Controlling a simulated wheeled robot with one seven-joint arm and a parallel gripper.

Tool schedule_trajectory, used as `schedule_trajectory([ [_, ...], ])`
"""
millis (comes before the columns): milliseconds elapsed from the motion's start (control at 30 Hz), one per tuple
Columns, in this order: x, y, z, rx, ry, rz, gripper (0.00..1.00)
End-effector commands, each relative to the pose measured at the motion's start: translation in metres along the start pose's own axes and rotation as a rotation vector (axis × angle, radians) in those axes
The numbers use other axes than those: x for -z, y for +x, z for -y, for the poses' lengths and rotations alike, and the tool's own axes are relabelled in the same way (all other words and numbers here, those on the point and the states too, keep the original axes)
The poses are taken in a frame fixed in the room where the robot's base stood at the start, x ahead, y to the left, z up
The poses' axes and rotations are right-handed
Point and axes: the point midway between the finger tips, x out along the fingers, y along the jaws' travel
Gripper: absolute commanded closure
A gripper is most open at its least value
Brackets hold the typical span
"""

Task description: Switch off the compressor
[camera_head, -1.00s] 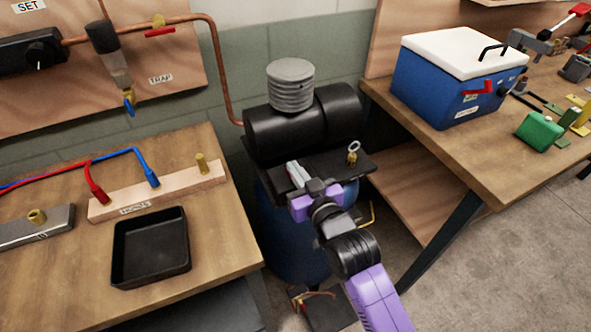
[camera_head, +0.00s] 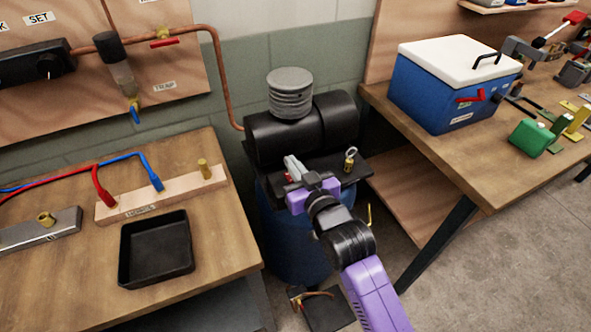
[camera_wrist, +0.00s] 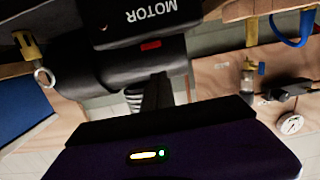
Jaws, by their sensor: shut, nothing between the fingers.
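The compressor stands between the two benches in the head view. It has a black cylindrical body (camera_head: 270,138), a ribbed grey cap (camera_head: 290,93) and a blue tank (camera_head: 290,245) below. My gripper (camera_head: 291,161) is shut and empty, its grey fingers over the left part of the compressor's black shelf (camera_head: 325,166), close to the black body. A small red part (camera_head: 289,177) shows beside the fingers. In the wrist view a black housing marked MOTOR (camera_wrist: 125,20) appears upside down, with a small red patch (camera_wrist: 151,46). Whether the fingers touch anything cannot be told.
A brass valve with a ring (camera_head: 350,158) stands on the shelf's right. The left bench holds a black tray (camera_head: 157,270) and a wooden hose block (camera_head: 125,208). The right bench holds a blue cooler (camera_head: 425,95). A copper pipe (camera_head: 222,80) runs down behind.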

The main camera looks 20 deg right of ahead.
Motion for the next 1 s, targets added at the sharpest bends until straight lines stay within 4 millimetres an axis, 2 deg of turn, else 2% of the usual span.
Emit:
schedule_trajectory([
  [33, 0.006, -0.006, 0.0, 0.0, -0.001, 0.002, 1.0],
  [300, 0.016, -0.063, 0.0, 0.0, 0.0, 0.002, 1.0],
  [500, 0.023, -0.088, 0.0, -0.001, 0.0, 0.001, 1.0],
  [700, 0.026, -0.097, 0.0, -0.001, 0.0, 0.001, 1.0],
  [1000, 0.026, -0.097, 0.0, 0.0, 0.0, 0.001, 1.0],
])
